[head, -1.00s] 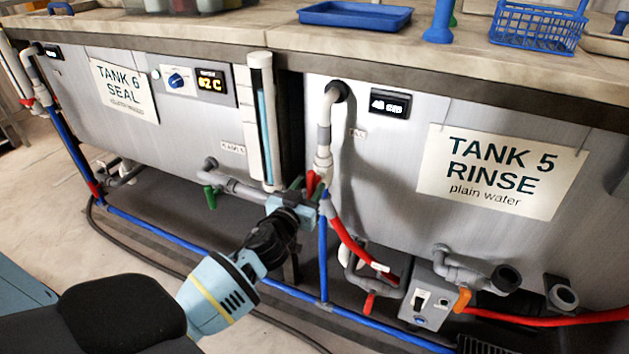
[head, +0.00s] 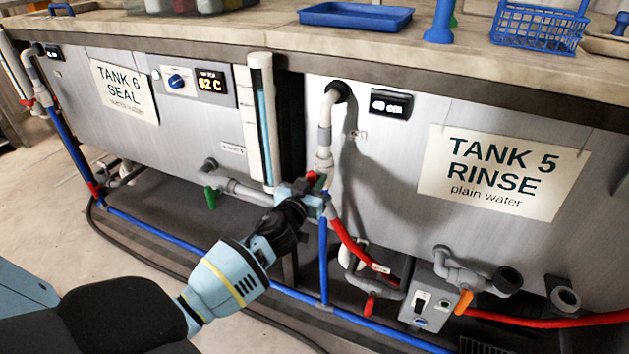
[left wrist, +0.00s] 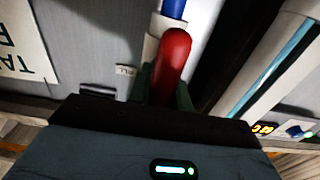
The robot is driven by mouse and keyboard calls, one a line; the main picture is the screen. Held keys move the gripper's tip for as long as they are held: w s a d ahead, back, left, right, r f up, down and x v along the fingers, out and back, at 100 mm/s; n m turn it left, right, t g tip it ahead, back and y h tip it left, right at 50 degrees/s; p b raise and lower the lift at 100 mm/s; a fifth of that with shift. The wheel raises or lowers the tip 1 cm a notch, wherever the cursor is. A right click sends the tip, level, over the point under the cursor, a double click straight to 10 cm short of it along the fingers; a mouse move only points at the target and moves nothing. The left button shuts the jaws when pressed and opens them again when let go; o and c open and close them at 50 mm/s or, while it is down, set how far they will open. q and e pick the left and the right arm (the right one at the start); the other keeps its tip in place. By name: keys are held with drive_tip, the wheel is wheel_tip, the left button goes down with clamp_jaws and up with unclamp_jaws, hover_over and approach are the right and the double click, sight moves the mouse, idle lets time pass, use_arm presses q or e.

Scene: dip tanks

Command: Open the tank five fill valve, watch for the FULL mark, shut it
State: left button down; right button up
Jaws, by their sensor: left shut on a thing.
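Tank five (head: 410,150) is a steel tank with a "TANK 5 RINSE plain water" sign (head: 503,172). Its fill pipe (head: 324,140) comes down from the tank's upper left to a valve with a red handle (head: 313,178), mostly hidden by my left gripper (head: 308,194). In the left wrist view the red handle (left wrist: 172,62) stands between the green fingers, which are shut on it. A small display (head: 390,105) on tank five shows a centimetre reading; its digits are blurred. My right gripper is not in view.
Tank six (head: 210,125) stands at left, with a white upright gauge (head: 254,125) holding a blue column at its right edge. Blue and red pipes, a grey switch box (head: 428,297) and drain valves crowd the space below. The counter above holds a blue tray (head: 356,15).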

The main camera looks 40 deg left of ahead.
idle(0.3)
use_arm(q)
drive_tip(key=m, duration=0.4)
drive_tip(key=shift+d+m, duration=0.2)
drive_tip(key=shift+m, duration=0.2)
drive_tip(key=m, duration=0.4)
drive_tip(key=shift+w+d+f+m+p, duration=0.1)
drive_tip(key=shift+d+f+m+p, duration=0.1)
drive_tip(key=shift+m+p, duration=0.1)
drive_tip(key=m, duration=0.4)
drive_tip(key=shift+f, duration=0.15)
drive_tip(key=shift+f+m, duration=0.2)
drive_tip(key=shift+m, duration=2)
drive_tip(key=c, duration=1.3)
unclamp_jaws()
drive_tip(key=shift+d, duration=0.1)
